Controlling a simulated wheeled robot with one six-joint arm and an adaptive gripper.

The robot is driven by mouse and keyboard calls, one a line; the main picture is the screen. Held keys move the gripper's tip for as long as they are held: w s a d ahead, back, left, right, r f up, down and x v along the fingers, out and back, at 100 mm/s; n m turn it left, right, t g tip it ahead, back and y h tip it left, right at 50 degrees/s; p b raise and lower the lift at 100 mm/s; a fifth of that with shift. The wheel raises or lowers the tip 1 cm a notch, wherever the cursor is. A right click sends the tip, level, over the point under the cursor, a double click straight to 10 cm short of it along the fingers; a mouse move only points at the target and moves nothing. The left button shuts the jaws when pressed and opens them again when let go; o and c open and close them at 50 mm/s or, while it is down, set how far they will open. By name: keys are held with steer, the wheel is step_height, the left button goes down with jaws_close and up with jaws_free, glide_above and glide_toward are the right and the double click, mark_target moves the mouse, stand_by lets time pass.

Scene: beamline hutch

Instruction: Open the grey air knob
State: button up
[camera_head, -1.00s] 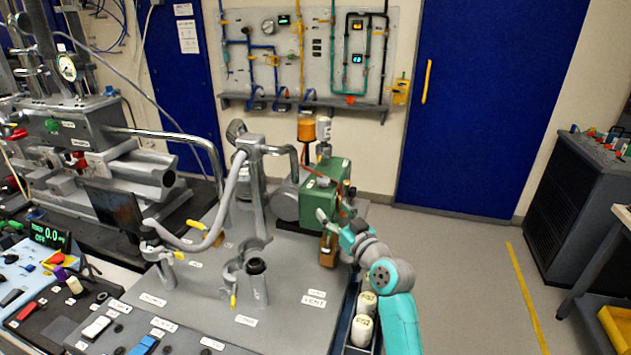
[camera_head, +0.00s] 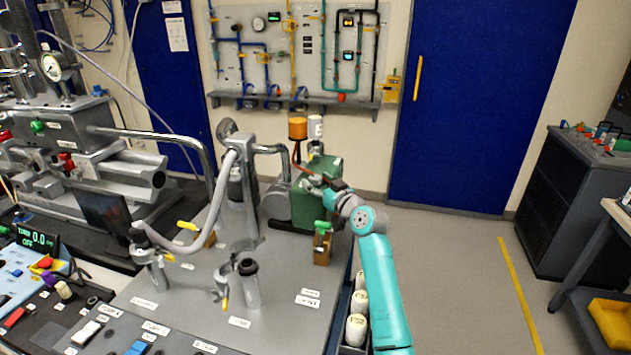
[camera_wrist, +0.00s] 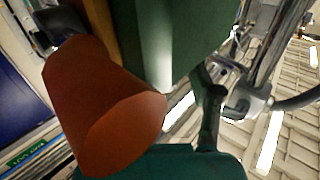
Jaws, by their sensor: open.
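My gripper (camera_head: 312,181) is open. It is at the upper part of the green pump (camera_head: 318,205), in front of it as the head view sees it. A reddish bar (camera_head: 307,168) shows right by the fingers. In the wrist view a blunt red-brown piece (camera_wrist: 105,105) is very close to the lens, with green surfaces behind it. I cannot tell whether the fingers touch anything. I cannot make out a grey air knob for sure in either view; the gripper may hide it.
An orange container (camera_head: 297,128) and a white one (camera_head: 315,127) stand above the pump. A brown block with a green top (camera_head: 322,248) stands in front. Metal pipework (camera_head: 240,190) rises to the left.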

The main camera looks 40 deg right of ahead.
steer(key=shift+w, duration=0.65)
steer(key=c, duration=1.2)
steer(key=shift+o, duration=0.2)
